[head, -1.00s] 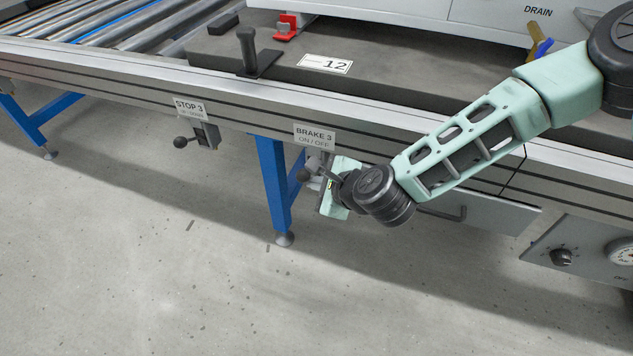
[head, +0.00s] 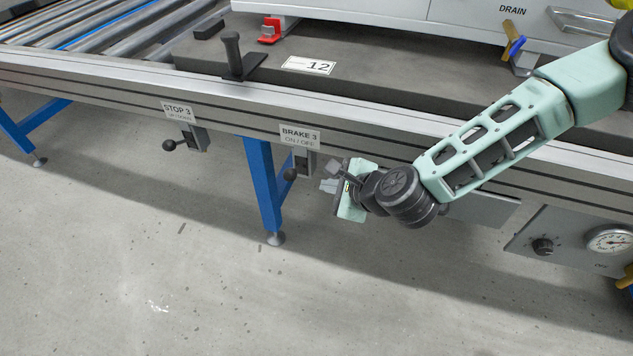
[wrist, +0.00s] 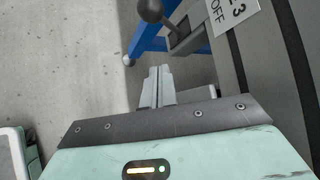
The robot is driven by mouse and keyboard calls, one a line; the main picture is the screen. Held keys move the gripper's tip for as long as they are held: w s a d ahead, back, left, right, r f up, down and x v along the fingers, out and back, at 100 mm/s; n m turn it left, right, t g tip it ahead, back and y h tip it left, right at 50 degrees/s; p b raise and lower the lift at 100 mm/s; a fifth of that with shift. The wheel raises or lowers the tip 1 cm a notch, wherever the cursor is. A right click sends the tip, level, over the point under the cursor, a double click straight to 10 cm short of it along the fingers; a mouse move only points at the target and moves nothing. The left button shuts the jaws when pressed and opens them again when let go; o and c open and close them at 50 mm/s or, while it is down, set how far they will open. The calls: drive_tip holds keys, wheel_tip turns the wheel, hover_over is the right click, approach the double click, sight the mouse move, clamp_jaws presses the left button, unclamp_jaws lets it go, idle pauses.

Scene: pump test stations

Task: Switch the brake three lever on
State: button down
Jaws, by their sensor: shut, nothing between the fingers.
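The brake three lever (head: 291,174) has a dark ball knob and sits on a small metal bracket under the BRAKE 3 ON/OFF label (head: 300,135), on the side rail. In the wrist view the lever's knob (wrist: 150,10) is at the top, beyond the fingertips, with part of the label (wrist: 232,14) to its right. My gripper (head: 326,186) is just right of the lever in the head view, apart from it. In the wrist view its fingers (wrist: 157,72) are together and empty. The exact lever angle is hard to tell.
The STOP 3 lever (head: 169,146) with its label (head: 178,110) is further left on the rail. A blue leg (head: 266,190) stands behind the brake lever. A gauge panel (head: 570,240) hangs at right. Floor in front is clear.

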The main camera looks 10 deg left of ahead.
drive_tip(key=v, duration=0.2)
drive_tip(key=p+v, duration=0.1)
drive_tip(key=v, duration=0.1)
drive_tip(key=shift+w+r, duration=0.2)
drive_tip(key=shift+w, duration=0.05)
drive_tip(key=s+d+r+n+g+h, duration=0.35)
drive_tip(key=s+d+r+n, duration=0.45)
drive_tip(key=s+d+n, duration=0.3)
drive_tip(key=s+d+r+n+g+h, duration=0.3)
drive_tip(key=s+d+r+n+h, duration=0.2)
drive_tip(key=s+d+r+n, duration=0.55)
wheel_tip(320, 180, up, 31)
drive_tip(key=w+a+n+p, duration=0.1)
drive_tip(key=n+p, duration=0.1)
drive_tip(key=p, duration=3.1)
drive_tip(key=shift+w+a+r, duration=0.15)
drive_tip(key=shift+a+r, duration=0.1)
drive_tip(key=shift+a, duration=0.1)
